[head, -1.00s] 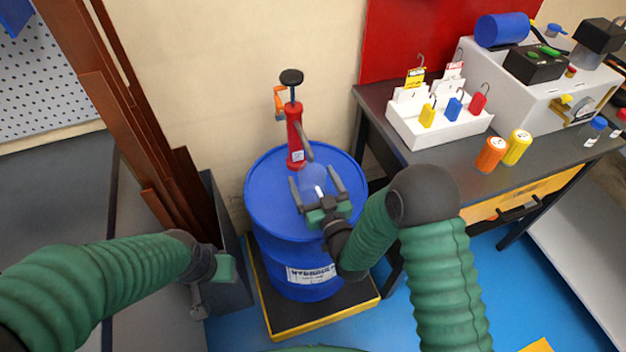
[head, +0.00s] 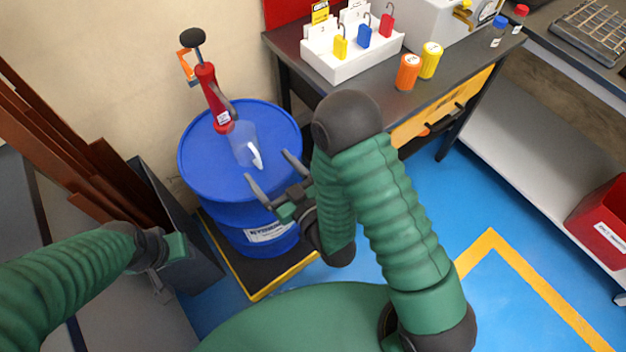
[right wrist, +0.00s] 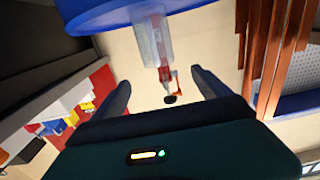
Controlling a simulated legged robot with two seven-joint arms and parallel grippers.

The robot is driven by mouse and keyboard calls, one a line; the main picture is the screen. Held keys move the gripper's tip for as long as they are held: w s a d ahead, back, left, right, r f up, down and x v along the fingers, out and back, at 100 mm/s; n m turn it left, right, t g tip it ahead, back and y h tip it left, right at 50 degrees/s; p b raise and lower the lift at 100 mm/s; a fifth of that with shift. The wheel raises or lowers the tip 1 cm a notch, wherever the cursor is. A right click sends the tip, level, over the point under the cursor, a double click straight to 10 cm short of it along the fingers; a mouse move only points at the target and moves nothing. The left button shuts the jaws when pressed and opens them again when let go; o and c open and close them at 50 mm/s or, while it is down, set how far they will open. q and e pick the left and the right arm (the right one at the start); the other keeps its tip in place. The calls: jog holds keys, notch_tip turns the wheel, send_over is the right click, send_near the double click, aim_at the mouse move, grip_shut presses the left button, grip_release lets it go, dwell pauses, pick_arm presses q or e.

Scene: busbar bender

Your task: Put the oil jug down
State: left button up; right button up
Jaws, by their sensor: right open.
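The oil jug (head: 243,146) is a clear see-through container with a white handle or spout. It stands on the lid of the blue drum (head: 203,164), just in front of the red hand pump (head: 213,98). My right gripper (head: 270,174) is open and empty, apart from the jug on its near right side. In the right wrist view the jug (right wrist: 152,42) shows beyond the two spread fingers, against the blue drum rim (right wrist: 100,22). My left gripper (head: 166,270) hangs at the lower left, away from the drum; its fingers are too unclear to judge.
The drum stands on a black pallet with a yellow edge (head: 285,278). Brown bars (head: 75,150) lean in a grey bin (head: 190,262) at left. A dark bench (head: 375,97) with a white lock tray (head: 352,68) stands behind right.

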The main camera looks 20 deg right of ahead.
jog(key=w+d+f+g+h, duration=0.1)
jog(key=g, duration=0.1)
jog(key=w+d+f+g+h, duration=0.1)
jog(key=d+g, duration=0.1)
jog(key=shift+w+d+f, duration=0.2)
jog(key=shift+w+f, duration=0.1)
jog(key=s+d+m+g+h, duration=0.2)
jog(key=s+d+g, duration=0.3)
jog(key=s, duration=0.3)
jog(key=s+d+r+m+g+h, duration=0.1)
jog(key=s+d+g, duration=0.4)
jog(key=s+d, duration=0.1)
jog(key=shift+s+m+h, duration=0.4)
jog(key=shift+s, duration=0.45)
jog(key=shift+d, duration=0.1)
